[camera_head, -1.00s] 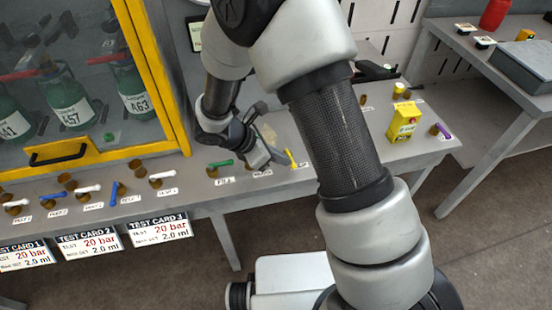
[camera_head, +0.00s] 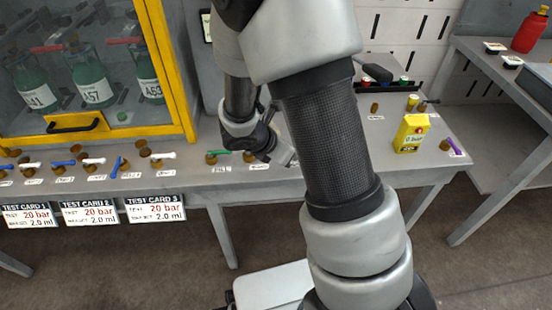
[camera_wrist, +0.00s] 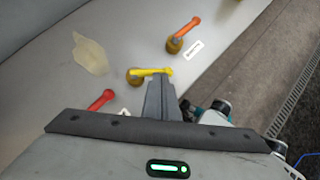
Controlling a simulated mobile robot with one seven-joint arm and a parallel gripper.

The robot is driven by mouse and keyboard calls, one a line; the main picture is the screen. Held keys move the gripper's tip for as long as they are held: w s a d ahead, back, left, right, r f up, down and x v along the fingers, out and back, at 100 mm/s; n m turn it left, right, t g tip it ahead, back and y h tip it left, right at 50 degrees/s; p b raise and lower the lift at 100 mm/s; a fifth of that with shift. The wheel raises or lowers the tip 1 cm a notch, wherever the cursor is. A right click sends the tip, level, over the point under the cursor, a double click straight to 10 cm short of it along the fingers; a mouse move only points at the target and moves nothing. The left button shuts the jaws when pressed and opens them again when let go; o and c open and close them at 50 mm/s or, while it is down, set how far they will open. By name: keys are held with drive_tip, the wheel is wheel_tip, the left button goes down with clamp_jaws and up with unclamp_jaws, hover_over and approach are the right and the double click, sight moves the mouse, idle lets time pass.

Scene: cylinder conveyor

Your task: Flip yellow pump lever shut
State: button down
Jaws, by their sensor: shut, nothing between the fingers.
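The yellow lever (camera_wrist: 152,71) sits on a brass valve body (camera_wrist: 133,76) on the grey bench. In the wrist view it points right across the picture, at an angle to the red lever (camera_wrist: 101,99) and orange lever (camera_wrist: 187,26) on either side. My gripper (camera_wrist: 160,80) is shut and empty, with its tip at the yellow lever's free end. I cannot tell whether they touch.
A green lever (camera_head: 219,152) stands left of my gripper. A yellow box (camera_head: 411,134) and a purple lever (camera_head: 455,147) stand at the bench's right end. The yellow-framed cabinet (camera_head: 172,75) is at the left. A pale patch (camera_wrist: 90,54) lies behind the levers.

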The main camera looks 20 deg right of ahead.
drive_tip(key=shift+w+d+f+b, duration=0.15)
drive_tip(key=shift+d+b, duration=0.2)
drive_tip(key=shift+d, duration=0.75)
drive_tip(key=shift+w+d, duration=0.15)
drive_tip(key=shift+d, duration=0.15)
drive_tip(key=shift+w+d, duration=0.2)
